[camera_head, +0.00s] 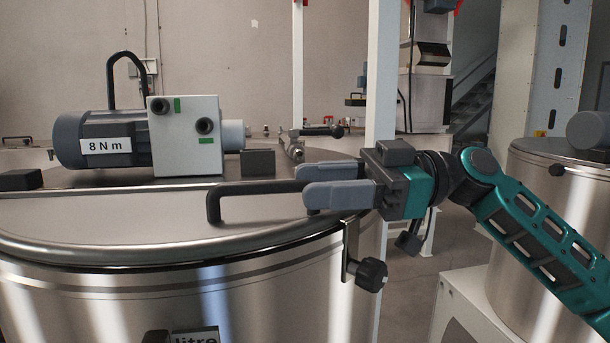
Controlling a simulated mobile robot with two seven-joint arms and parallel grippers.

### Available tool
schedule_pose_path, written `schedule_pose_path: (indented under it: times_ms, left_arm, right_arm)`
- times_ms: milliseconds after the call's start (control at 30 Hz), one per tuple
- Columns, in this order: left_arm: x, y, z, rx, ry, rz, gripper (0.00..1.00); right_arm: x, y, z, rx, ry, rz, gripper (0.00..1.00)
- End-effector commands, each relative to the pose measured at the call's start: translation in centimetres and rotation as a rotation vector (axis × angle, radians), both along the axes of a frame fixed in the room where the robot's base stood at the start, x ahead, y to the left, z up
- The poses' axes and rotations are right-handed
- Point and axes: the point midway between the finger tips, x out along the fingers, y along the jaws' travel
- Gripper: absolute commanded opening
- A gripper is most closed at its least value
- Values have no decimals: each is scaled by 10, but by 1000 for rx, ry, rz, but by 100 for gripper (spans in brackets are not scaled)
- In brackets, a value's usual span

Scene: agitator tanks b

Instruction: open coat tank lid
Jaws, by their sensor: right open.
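A large steel tank (265,295) fills the lower left; no name for it is readable. Its flat round lid (110,222) lies down on the rim. A black bar handle (250,187) stands on the lid's near right part. My right gripper (306,184) reaches in from the right and is open. Its two grey fingers lie at the right part of the handle, one on the far side and one on the near side. The handle's right end is hidden by them, and I cannot tell whether they touch it. My left gripper is not in view.
A motor (98,139) marked "8 N m" with a grey gearbox (186,136) sits across the tank top behind the lid. A clamp with a black knob (367,273) hangs at the rim's right side. Another steel tank (530,235) stands at the right. A white post (381,70) rises behind my gripper.

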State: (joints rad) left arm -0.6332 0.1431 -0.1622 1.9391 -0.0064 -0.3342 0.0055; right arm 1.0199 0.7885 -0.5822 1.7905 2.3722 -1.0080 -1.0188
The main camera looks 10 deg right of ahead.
Motion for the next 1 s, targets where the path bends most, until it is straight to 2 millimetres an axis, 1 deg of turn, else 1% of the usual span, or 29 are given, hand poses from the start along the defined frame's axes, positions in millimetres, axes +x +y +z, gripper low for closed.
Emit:
schedule_pose_path:
  times_ms: [33, 100, 200, 533, 933, 1000]
  left_arm:
    - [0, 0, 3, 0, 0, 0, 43]
    - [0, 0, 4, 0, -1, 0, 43]
    - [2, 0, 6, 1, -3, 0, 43]
    - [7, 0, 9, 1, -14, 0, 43]
    - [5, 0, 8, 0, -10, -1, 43]
    - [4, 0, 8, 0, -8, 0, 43]
  right_arm:
    - [0, 7, 2, 0, 0, 1, 41]
    - [0, 14, 1, -1, -1, 1, 41]
    - [0, 21, 0, -1, 0, 1, 41]
    - [0, 23, 0, 0, 0, -1, 40]
    - [1, 22, 0, 1, 0, -3, 2]
    - [1, 22, 0, 1, 0, -4, 0]
